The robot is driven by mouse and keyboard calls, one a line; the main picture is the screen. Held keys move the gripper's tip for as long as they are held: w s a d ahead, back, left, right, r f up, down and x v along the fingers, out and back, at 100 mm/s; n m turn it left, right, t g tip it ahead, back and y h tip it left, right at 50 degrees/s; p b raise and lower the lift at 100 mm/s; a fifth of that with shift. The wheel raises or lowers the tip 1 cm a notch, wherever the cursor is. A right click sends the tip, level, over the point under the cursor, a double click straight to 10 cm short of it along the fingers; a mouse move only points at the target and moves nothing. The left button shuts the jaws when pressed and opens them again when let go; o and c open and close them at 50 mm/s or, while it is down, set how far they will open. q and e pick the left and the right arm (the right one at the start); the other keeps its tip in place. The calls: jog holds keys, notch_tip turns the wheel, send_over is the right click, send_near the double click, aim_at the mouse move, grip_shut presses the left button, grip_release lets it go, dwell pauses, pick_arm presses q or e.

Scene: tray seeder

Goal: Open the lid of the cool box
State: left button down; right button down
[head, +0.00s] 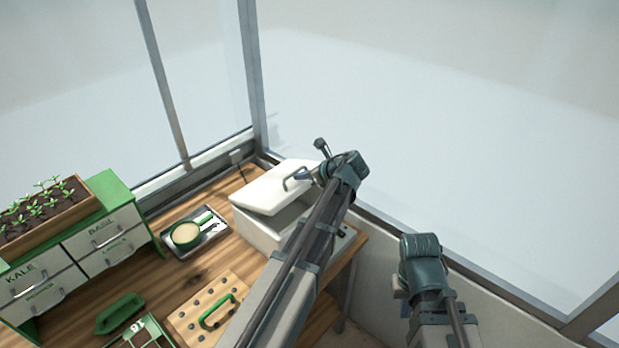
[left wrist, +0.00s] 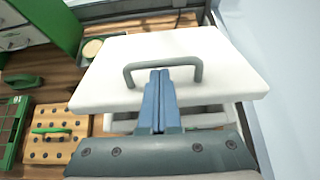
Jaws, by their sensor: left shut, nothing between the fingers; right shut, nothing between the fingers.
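The white cool box (head: 252,228) stands on the wooden bench near the window corner. Its white lid (head: 277,190) is partly raised and tilted, with a gap showing the inside on the near right side. The lid (left wrist: 112,75) fills the middle of the left wrist view, with a grey handle (left wrist: 185,62). My left gripper (left wrist: 158,73) is shut and empty, its blue fingertips at the handle's bar; whether they touch it I cannot tell. In the head view my left gripper (head: 304,175) is beside the handle. My right gripper (head: 400,284) is shut, away from the box, its fingers mostly hidden.
A holed wooden board (head: 190,322) with a green handle and a green tool (head: 119,313) lie nearer. A drawer cabinet (head: 150,240) carries a seedling tray (head: 75,212). Windows bound the bench behind.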

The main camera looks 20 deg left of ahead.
pick_arm(q)
jog(key=w+a+r+p, duration=0.3)
jog(key=a+r+p, duration=0.1)
jog(key=a, duration=0.5)
jog(key=w+a+r+p, duration=0.4)
jog(key=a+r+p, duration=0.1)
jog(key=a, duration=0.5)
jog(key=shift+a+r, duration=0.2)
jog(key=shift+r, duration=0.4)
